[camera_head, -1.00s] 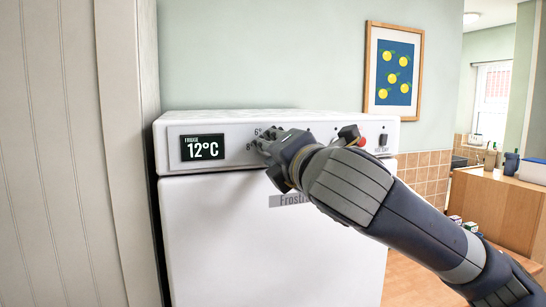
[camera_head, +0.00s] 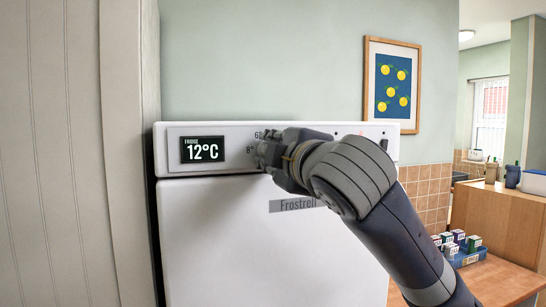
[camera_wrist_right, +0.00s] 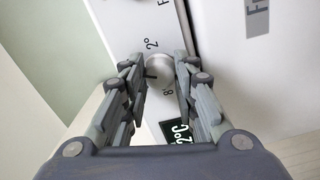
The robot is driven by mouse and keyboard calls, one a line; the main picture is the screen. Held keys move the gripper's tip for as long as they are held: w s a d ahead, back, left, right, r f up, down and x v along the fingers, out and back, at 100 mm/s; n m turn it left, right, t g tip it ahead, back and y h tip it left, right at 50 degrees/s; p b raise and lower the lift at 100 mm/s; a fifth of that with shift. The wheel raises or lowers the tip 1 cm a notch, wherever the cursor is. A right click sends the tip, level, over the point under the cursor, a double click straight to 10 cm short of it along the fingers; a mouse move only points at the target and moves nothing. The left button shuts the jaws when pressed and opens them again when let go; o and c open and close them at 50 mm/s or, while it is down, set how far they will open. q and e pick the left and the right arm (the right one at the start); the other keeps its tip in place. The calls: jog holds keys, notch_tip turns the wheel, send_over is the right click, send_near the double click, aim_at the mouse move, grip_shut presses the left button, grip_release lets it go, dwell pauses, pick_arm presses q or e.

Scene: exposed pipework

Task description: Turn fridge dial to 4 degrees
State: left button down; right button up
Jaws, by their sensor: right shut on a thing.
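The fridge (camera_head: 270,245) is white, with a control panel along its top front. Its display (camera_head: 203,149) reads 12°C; part of it also shows in the right wrist view (camera_wrist_right: 176,131). My right gripper (camera_head: 264,153) is at the panel, right of the display, and covers the dial in the head view. In the right wrist view the round pale dial (camera_wrist_right: 158,66) sits between the two fingers (camera_wrist_right: 159,82), which are shut on it. Marks for 2° and 8° show around the dial there. My left gripper is not in view.
A panelled wall or door stands close on the fridge's left. A lemon picture (camera_head: 392,84) hangs on the wall behind. At the right, a wooden table (camera_head: 500,280) holds a blue tray (camera_head: 467,259) with several small boxes.

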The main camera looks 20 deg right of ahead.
jog(key=shift+m, duration=0.5)
jog(key=o, duration=1.1)
jog(key=shift+d, duration=0.15)
jog(key=s, duration=1.2)
jog(key=shift+d, duration=0.2)
